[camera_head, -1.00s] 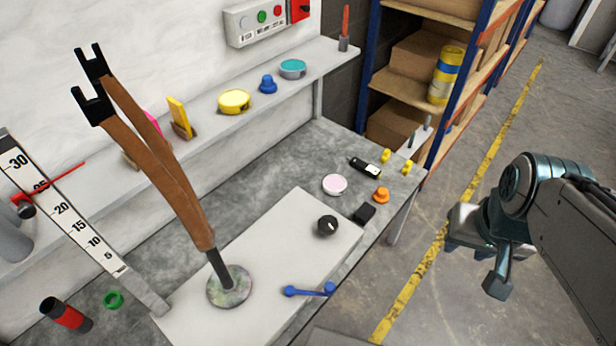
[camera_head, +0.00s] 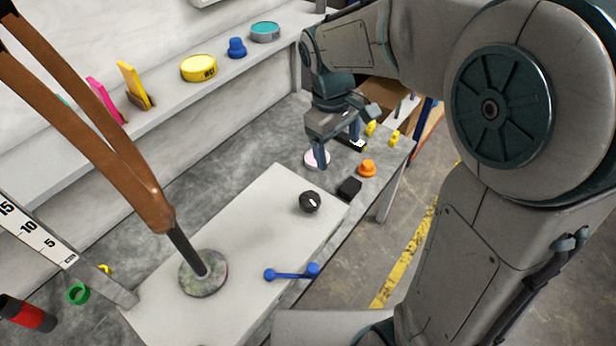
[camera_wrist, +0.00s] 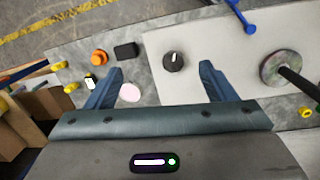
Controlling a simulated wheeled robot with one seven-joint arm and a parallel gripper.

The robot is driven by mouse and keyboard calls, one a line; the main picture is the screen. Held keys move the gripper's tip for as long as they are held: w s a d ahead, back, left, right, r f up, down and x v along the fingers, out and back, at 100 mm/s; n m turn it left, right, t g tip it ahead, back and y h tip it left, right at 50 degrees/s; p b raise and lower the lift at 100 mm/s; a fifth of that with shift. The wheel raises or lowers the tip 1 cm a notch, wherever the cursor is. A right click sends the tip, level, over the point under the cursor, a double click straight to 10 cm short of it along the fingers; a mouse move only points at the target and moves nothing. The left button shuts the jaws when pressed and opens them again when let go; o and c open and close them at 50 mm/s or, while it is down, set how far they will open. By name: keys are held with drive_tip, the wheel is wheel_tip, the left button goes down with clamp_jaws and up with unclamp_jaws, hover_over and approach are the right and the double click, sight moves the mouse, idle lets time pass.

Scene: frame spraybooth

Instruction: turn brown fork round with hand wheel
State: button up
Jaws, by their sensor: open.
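The brown fork (camera_head: 153,210) stands tilted at the left in the head view, its steerer in a round mottled disc (camera_head: 190,282) on a white box (camera_head: 250,225). Its upper end is cut off by the frame. A blue crank handle (camera_head: 292,273) sits at the box's front edge, also at the top of the wrist view (camera_wrist: 247,24). A black knob (camera_head: 311,203) with a white mark is on the box top. My gripper (camera_head: 340,158) is open and empty above the bench, behind the knob. In the wrist view the knob shows between my fingers (camera_wrist: 161,69), beyond their tips.
A black block (camera_head: 349,189), an orange knob (camera_head: 367,168) and a pink-white disc (camera_head: 310,160) lie on the bench near my gripper. A scale rule (camera_head: 35,235) stands left of the box. A shelf (camera_head: 170,115) with tape rolls runs behind.

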sight(308, 199)
drive_tip(key=w+a+f+n+g+h+b, duration=0.1)
drive_tip(key=w+a+f+n+h+b, duration=0.35)
drive_tip(key=a+f, duration=0.75)
drive_tip(key=d+f+b, duration=0.1)
drive_tip(key=d+f, duration=0.1)
drive_tip(key=f, duration=0.2)
drive_tip(key=d+f+n+y+b, duration=0.1)
drive_tip(key=d+f, duration=0.1)
drive_tip(key=f, duration=0.3)
drive_tip(key=w+d+f+n+y+b, duration=0.1)
drive_tip(key=d+f, duration=0.1)
drive_tip(key=f, duration=0.2)
drive_tip(key=shift+f, duration=0.25)
drive_tip(key=c, duration=1)
